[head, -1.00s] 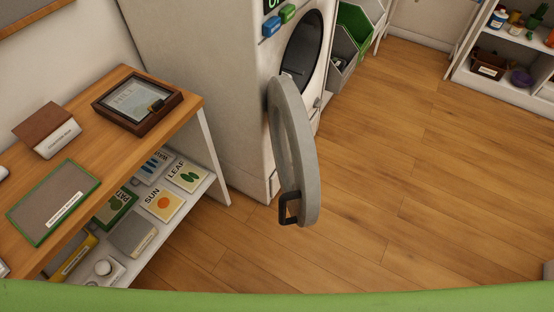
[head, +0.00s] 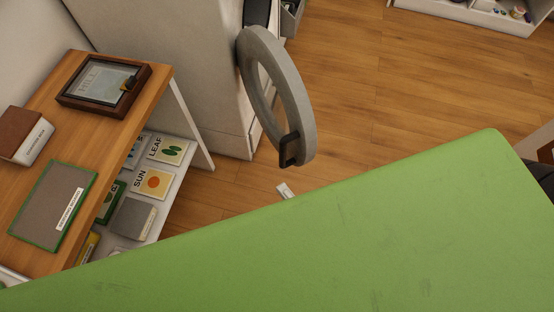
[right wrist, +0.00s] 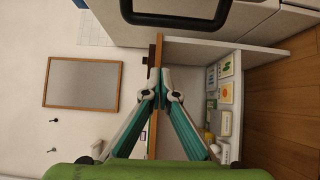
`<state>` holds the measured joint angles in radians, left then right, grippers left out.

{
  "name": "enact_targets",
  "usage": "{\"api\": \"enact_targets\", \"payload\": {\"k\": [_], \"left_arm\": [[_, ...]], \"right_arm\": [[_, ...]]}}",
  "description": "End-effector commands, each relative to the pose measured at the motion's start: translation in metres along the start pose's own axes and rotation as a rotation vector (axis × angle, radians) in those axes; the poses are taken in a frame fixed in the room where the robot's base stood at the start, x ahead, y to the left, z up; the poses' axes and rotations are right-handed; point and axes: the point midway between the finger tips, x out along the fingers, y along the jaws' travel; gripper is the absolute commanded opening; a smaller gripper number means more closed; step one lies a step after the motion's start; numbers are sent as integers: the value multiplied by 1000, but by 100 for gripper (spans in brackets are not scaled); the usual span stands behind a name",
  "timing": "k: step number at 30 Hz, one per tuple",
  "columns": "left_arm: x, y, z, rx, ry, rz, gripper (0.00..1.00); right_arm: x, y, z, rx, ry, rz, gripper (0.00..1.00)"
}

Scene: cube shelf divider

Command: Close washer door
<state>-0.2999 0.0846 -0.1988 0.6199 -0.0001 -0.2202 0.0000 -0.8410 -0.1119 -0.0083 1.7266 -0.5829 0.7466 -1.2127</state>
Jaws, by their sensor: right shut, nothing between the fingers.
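The washer door (head: 299,97) is a grey ring standing open, swung out from the front of the white washer (head: 195,75). Its dark handle (head: 289,150) is at the lower edge of the ring. My right gripper (head: 284,189) shows only as a small pale tip just below the handle, apart from it in the picture. In the right wrist view its teal fingers (right wrist: 160,82) meet and are empty, and a dark handle (right wrist: 176,18) lies across the top, beyond the fingertips. My left gripper is not in view.
A wooden-topped shelf unit (head: 150,105) with a framed picture (head: 104,82) and cards stands left of the door. Open wooden floor (head: 400,90) lies to the right. My own green body part covers the lower head view. A white shelf (head: 468,14) stands far right.

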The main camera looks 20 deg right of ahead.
Motion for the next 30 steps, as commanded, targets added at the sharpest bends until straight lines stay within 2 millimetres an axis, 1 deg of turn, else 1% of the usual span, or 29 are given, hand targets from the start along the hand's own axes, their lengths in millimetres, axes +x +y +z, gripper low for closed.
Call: {"api": "enact_targets", "payload": {"k": [3,6,12,14,18,21,25,30], "left_arm": [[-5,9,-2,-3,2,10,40],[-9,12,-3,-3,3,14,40],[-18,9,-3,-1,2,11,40],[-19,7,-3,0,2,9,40],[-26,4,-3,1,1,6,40],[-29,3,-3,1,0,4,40],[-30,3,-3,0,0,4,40],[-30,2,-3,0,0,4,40]], "right_arm": [[19,3,0,1,1,4,0],[40,3,0,2,1,4,0],[83,2,0,6,0,2,0],[95,2,0,6,0,2,0],[87,0,20,3,0,-5,0],[83,0,30,4,1,-3,0],[81,-1,36,6,0,-3,0],[80,-2,38,6,-1,-2,0]]}}
